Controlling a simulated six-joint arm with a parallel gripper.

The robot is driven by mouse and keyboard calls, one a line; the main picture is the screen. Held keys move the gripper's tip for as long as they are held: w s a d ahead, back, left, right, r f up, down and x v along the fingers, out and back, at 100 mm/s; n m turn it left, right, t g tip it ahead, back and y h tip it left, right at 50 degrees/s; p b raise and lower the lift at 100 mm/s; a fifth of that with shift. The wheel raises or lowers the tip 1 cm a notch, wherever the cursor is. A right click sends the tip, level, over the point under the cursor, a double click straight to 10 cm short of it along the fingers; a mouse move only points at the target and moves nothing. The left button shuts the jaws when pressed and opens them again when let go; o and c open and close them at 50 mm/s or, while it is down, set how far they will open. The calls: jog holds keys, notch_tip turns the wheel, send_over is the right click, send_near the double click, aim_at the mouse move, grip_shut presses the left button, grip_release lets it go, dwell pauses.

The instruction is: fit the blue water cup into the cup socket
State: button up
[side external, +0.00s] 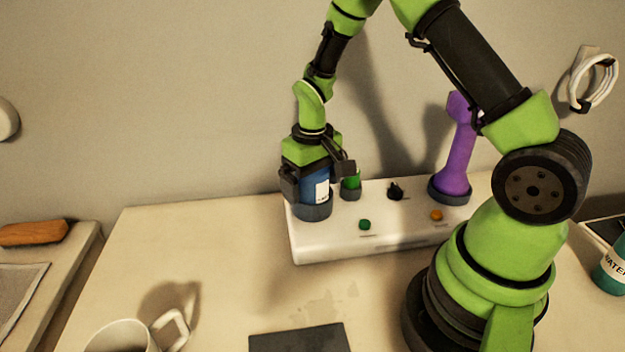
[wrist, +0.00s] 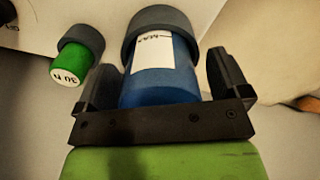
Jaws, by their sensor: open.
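The blue water cup (side external: 317,187) with a white label stands upright in the dark round cup socket (side external: 312,211) at the left end of a white box. In the wrist view the cup (wrist: 160,85) sits with its end inside the grey ring of the socket (wrist: 158,22). My gripper (side external: 318,175) is around the cup from above. In the wrist view the two fingers of my gripper (wrist: 165,85) stand on either side of the cup, open, with gaps visible. How deep the cup sits is hidden by the socket wall.
A mug (side external: 125,338) and dark mat (side external: 300,340) lie in front.

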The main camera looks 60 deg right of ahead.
notch_tip(320, 180, up, 10)
dwell(0.6)
jog(key=s+a+r+t+y, duration=0.1)
jog(key=s+a+r+t, duration=0.2)
jog(key=s+r, duration=0.3)
jog(key=s+a+r+m+t+y, duration=0.1)
jog(key=s+a+r+t, duration=0.3)
jog(key=s, duration=0.6)
notch_tip(320, 180, up, 3)
jog(key=shift+s+a+f, duration=0.2)
jog(key=shift+s+a, duration=0.1)
jog(key=shift+a, duration=0.35)
dwell(0.5)
